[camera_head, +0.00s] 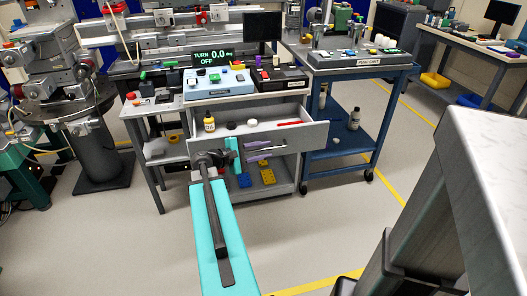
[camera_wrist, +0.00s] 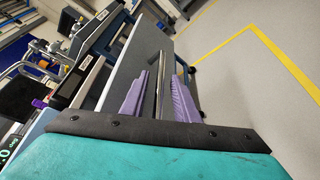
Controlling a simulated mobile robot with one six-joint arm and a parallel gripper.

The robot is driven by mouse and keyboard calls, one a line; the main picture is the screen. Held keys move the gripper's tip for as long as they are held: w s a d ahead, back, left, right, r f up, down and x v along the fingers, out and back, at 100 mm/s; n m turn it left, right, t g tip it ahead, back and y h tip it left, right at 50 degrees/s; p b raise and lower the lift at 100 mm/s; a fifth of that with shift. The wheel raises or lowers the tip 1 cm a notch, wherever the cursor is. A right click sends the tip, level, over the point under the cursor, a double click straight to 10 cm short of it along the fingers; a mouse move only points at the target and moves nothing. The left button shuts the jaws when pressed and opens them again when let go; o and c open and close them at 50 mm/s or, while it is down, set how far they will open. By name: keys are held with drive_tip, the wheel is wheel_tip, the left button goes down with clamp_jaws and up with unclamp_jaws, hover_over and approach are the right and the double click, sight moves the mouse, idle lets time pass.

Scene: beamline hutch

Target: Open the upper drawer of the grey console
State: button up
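The grey console (camera_head: 222,102) stands ahead of me with its upper drawer (camera_head: 312,134) pulled out towards me. A small yellow bottle (camera_head: 209,123), a dark round piece (camera_head: 231,125) and a red pen-like item (camera_head: 289,122) show in the drawer. My gripper (camera_head: 258,150) is at the drawer front. In the wrist view the two purple fingers of my gripper (camera_wrist: 158,92) stand apart, one on each side of the drawer's bar handle (camera_wrist: 161,86). Narrow gaps show between the bar and the fingers. My arm hides part of the drawer front's left side.
Below the drawer, an open space holds yellow (camera_head: 267,176) and blue (camera_head: 244,180) pieces. A blue cart (camera_head: 345,150) stands close on the right. A pale-topped bench (camera_head: 495,165) fills the near right. Floor between bench and console is clear.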

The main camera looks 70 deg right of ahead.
drive_tip(key=p+v, duration=0.1)
drive_tip(key=v, duration=1.2)
drive_tip(key=shift+w+a, duration=0.2)
drive_tip(key=shift+a, duration=0.1)
drive_tip(key=shift+r, duration=0.1)
drive_tip(key=w+a+f+n+t+y, duration=0.1)
drive_tip(key=w+a+f+t, duration=0.1)
drive_tip(key=w+a+f, duration=0.5)
drive_tip(key=a+f+n+t+y, duration=0.15)
drive_tip(key=a+f, duration=0.25)
drive_tip(key=f, duration=0.7)
drive_tip(key=w+a+f+t+y, duration=0.15)
drive_tip(key=a+f+y, duration=0.25)
drive_tip(key=a+f, duration=1.35)
drive_tip(key=s+a+f+m+y, duration=0.1)
drive_tip(key=s+a+f+y, duration=0.4)
drive_tip(key=a, duration=0.7)
drive_tip(key=s+a+f+y, duration=0.1)
drive_tip(key=s+a+f, duration=0.3)
drive_tip(key=a+f, duration=0.5)
drive_tip(key=s+a+r+g+p, duration=0.1)
drive_tip(key=s+a+r+p, duration=0.1)
drive_tip(key=r+p, duration=1.1)
wheel_tip(320, 180, up, 3)
drive_tip(key=shift+a+r, duration=0.1)
drive_tip(key=shift+a, duration=0.45)
drive_tip(key=shift+m, duration=0.25)
